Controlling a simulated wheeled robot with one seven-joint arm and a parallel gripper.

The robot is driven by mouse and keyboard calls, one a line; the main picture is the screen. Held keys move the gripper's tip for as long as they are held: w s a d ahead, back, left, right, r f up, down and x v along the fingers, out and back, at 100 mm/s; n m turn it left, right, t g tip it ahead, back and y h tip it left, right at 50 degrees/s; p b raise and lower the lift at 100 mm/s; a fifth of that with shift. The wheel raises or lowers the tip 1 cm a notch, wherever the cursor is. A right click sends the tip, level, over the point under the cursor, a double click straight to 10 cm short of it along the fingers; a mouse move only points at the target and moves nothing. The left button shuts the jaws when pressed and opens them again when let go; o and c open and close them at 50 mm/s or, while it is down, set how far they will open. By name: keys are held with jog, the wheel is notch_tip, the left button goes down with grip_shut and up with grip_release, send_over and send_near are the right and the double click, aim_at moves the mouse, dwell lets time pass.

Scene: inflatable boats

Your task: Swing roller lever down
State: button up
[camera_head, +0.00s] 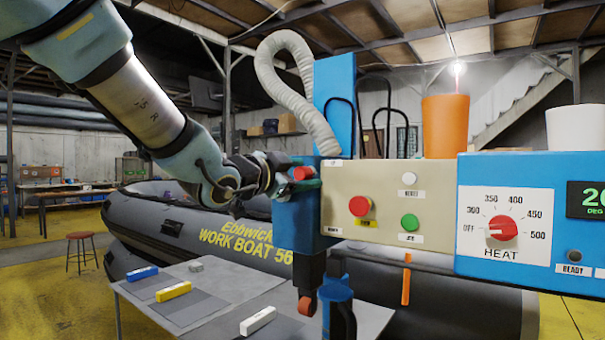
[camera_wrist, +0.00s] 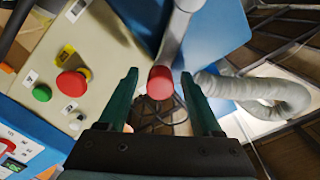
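The roller lever shows in the wrist view as a grey arm (camera_wrist: 181,30) ending in a round red knob (camera_wrist: 160,83). The red knob also shows in the head view (camera_head: 303,173), at the left edge of the beige control panel. My gripper (camera_head: 309,181) is there, with dark green fingers partly around the knob. In the wrist view my gripper (camera_wrist: 160,76) is open, with the knob between its fingers and a visible gap on each side. Below, a small orange-red roller (camera_head: 307,305) sits under the blue machine head (camera_head: 300,230).
The beige panel (camera_head: 388,228) carries a red button (camera_head: 359,206) and a green button (camera_head: 409,222), close right of my gripper. A blue heat box (camera_head: 505,217) stands farther right. A grey table (camera_head: 205,295) with small blocks and a grey boat (camera_head: 180,228) lie at left.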

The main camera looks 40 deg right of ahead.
grip_shut()
dwell(0.3)
dwell(0.9)
